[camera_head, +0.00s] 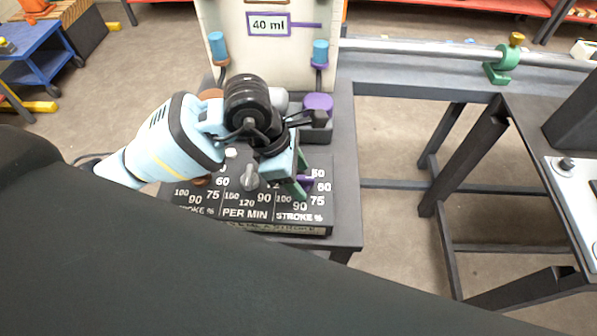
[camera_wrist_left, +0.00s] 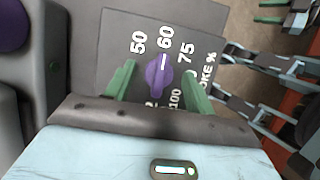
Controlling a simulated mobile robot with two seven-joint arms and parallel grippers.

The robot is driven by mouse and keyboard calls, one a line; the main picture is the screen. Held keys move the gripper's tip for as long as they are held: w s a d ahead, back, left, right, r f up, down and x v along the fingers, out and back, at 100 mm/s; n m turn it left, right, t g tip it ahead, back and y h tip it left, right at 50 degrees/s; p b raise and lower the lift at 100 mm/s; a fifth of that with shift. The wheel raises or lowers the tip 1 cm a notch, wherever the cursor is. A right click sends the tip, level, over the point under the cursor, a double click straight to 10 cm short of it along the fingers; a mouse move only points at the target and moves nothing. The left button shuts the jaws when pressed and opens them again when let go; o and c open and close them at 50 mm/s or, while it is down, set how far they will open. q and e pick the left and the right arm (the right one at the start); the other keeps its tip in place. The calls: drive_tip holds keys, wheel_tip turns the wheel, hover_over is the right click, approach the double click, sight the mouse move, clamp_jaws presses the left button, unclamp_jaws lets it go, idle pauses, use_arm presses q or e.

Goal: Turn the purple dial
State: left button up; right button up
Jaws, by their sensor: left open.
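The purple dial (camera_wrist_left: 156,78) sits on the dark scale panel, its pointer ridge toward the 60 mark in the left wrist view. In the head view only a small purple part of the dial (camera_head: 307,181) shows beside the green fingers, on the panel's right "STROKE %" scale. My left gripper (camera_head: 297,178) reaches down over it. In the left wrist view the green fingers of my left gripper (camera_wrist_left: 160,84) are apart, one on each side of the dial, with gaps visible. Whether they reach the dial's depth is unclear.
A grey dial (camera_head: 250,178) and a brown dial (camera_head: 201,181) stand left on the same panel (camera_head: 327,206). Behind are a purple-topped round part (camera_head: 318,102) and an upright board (camera_head: 298,62) with a 40 ml label. A metal rail (camera_head: 420,49) runs right.

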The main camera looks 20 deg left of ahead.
drive_tip(key=shift+a, duration=0.15)
use_arm(q)
drive_tip(key=c, duration=1)
drive_tip(key=shift+o, duration=0.2)
use_arm(e)
drive_tip(key=shift+f, duration=0.1)
